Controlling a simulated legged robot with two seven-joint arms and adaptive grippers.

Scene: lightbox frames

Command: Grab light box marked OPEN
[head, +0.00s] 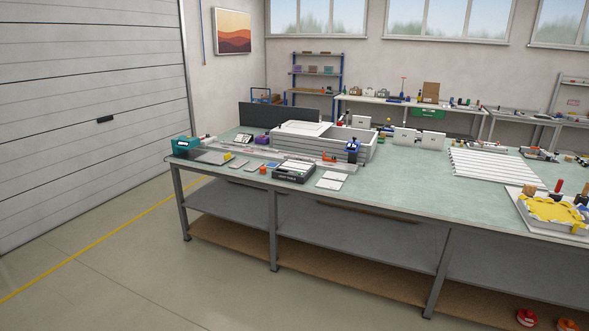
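A long workbench (400,160) with a pale green top stands ahead of me. At its left end is a teal box (186,146) with a small white marking on its front, too small to read. Near the front edge is a low black box (293,173) with a white top and small pale lettering on its front, also not legible. I cannot tell which object, if any, is marked OPEN. Neither of my grippers is in view.
A large grey-white crate (322,142) stands behind the black box. White cards (331,180) lie beside it. A ribbed white panel (495,168) and a yellow fixture (553,208) are to the right. The floor (130,265) in front on the left is clear.

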